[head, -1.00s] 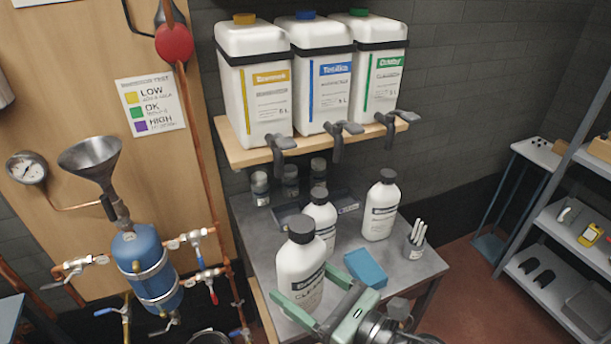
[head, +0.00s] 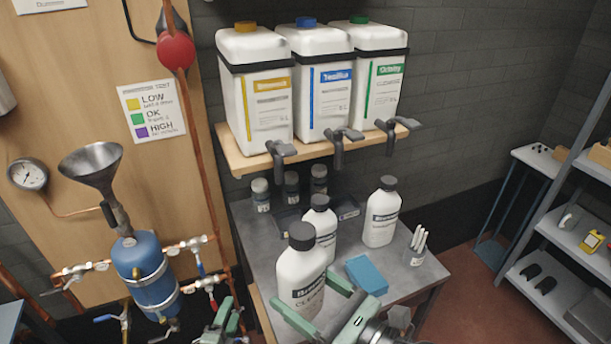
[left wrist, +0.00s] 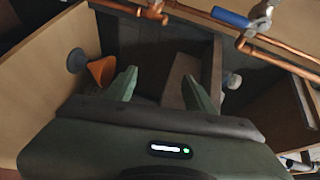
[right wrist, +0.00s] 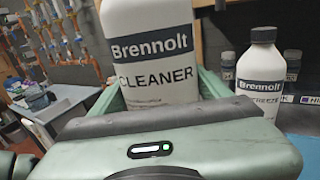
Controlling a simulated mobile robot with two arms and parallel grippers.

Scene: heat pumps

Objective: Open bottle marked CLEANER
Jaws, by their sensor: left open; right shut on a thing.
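The CLEANER bottle (head: 300,279) is white with a dark cap (head: 302,236) on it and stands upright at the near left of the grey bench. My right gripper (head: 304,290) is shut on its body, one finger on each side. In the right wrist view the bottle (right wrist: 152,50) shows its "Brennolt CLEANER" label between the fingers; its cap is out of that view. My left gripper (head: 228,316) is open and empty at the bottom of the head view, left of and below the bottle. The left wrist view shows its two fingers (left wrist: 158,82) apart with nothing between them.
Two other white bottles (head: 320,222) (head: 382,212) stand behind. A blue block (head: 366,275) and pen cup (head: 415,254) lie to the right. A shelf (head: 262,157) with three tapped canisters hangs above. Copper pipes and a blue tank (head: 148,275) are left.

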